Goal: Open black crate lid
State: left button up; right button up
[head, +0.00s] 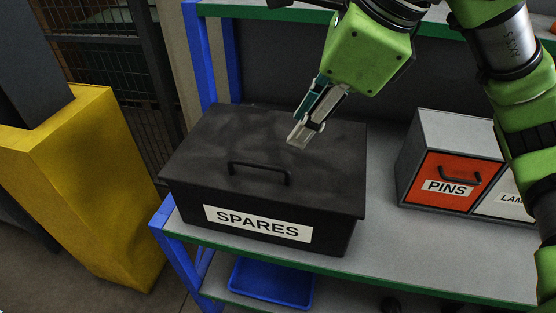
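The black crate (185,205) stands on the grey shelf, with a white SPARES label (258,223) on its front. Its lid (225,135) is down and shut, with a black bar handle (259,170) near the front edge. My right gripper (300,136) comes down from the upper right and is over the back right part of the lid, behind and right of the handle. It looks empty, seen from the side; whether its fingers are apart or together is not clear. I cannot tell whether its tips touch the lid. My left gripper is not in view.
A grey cabinet (455,133) with an orange PINS drawer (440,182) stands right of the crate. The shelf (385,245) is bare between them. A blue post (200,60) rises behind the crate's left. A yellow block (85,180) stands left. A blue tray (270,281) is below.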

aim_at(273, 166)
jog(key=p+x, duration=0.2)
jog(key=x, duration=0.9)
jog(key=shift+w+a+f, duration=0.1)
jog(key=shift+a+f, duration=0.1)
jog(key=shift+f, duration=0.05)
jog(key=shift+c, duration=0.4)
grip_shut()
